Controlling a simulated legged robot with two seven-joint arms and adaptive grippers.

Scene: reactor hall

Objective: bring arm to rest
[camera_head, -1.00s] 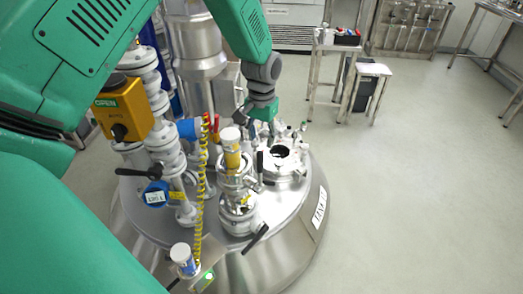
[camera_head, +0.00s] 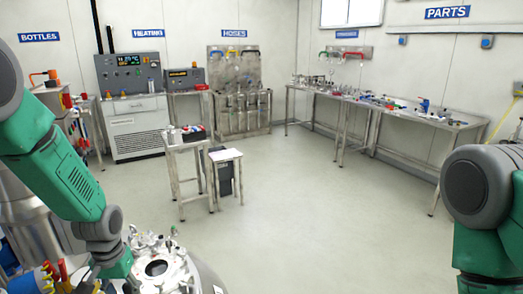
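My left arm comes in from the left and reaches down to the reactor lid. The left gripper (camera_head: 92,276) is low at the left, beside the round open port (camera_head: 157,268) on the steel reactor lid (camera_head: 207,279). Its fingers are small and partly hidden, so I cannot tell whether they are open or shut or touch anything. My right arm stands at the right edge, with its grey joint and green links in view. Its gripper is outside the picture.
A small steel table (camera_head: 186,147) with a dark tray and a lower stool (camera_head: 225,155) stand mid-left on the floor. Long workbenches (camera_head: 418,118) line the back right wall. A heating unit (camera_head: 133,105) and a hose rack (camera_head: 238,95) stand behind. The middle floor is clear.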

